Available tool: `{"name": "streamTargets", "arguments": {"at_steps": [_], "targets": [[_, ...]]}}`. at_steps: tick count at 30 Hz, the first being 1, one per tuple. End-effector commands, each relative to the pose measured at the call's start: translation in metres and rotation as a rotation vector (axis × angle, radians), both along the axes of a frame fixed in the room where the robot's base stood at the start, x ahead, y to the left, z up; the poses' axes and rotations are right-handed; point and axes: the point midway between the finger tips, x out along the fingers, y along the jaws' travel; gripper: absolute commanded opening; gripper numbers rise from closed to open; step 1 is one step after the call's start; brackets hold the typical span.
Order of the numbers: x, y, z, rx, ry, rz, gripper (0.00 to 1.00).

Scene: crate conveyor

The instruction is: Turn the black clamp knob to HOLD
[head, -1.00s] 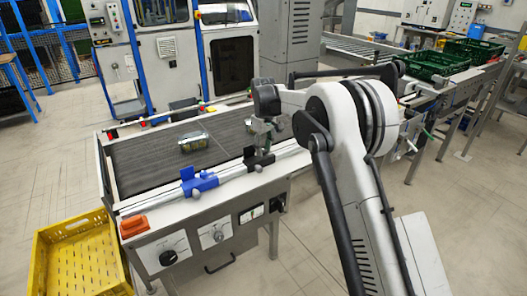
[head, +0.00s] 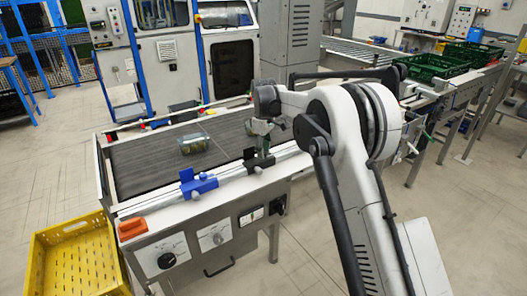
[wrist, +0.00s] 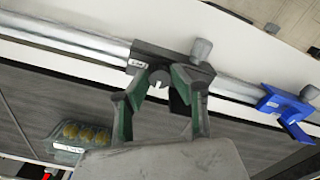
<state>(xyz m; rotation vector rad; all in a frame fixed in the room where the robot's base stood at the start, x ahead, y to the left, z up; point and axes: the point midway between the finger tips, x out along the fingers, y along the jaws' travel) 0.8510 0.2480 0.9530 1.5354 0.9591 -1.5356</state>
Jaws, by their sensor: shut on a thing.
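The black clamp (head: 258,162) sits on the silver rail along the conveyor's near edge. In the wrist view the black clamp (wrist: 146,58) shows a small label, too small to read, and a grey knob (wrist: 202,49) on its outer side. My gripper (head: 264,143) is over the belt side of this clamp. In the wrist view my gripper (wrist: 160,78) has its green-padded fingers on either side of the clamp's belt-side part and is shut on it. The fingers partly hide that part. The grey knob is outside the fingers.
A blue clamp (head: 198,185) sits farther left on the same rail. A clear tray (head: 193,143) with yellowish round items lies on the dark belt (head: 150,165). The front panel carries a black dial (head: 167,260). A yellow crate (head: 80,262) stands at lower left.

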Motion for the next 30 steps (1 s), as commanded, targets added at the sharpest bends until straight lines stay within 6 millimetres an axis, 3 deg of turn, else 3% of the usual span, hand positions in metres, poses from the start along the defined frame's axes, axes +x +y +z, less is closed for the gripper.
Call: {"name": "streamTargets", "arguments": {"at_steps": [1,2,5,17,30], "targets": [[0.000,0.000,0.000,0.000,0.000,0.000,0.00],[0.000,0.000,0.000,0.000,0.000,0.000,0.26],[0.000,0.000,0.000,0.000,0.000,0.000,0.40],[0.000,0.000,0.009,0.000,0.000,-0.001,0.41],[0.000,0.000,0.088,0.000,0.000,0.000,0.41]]}}
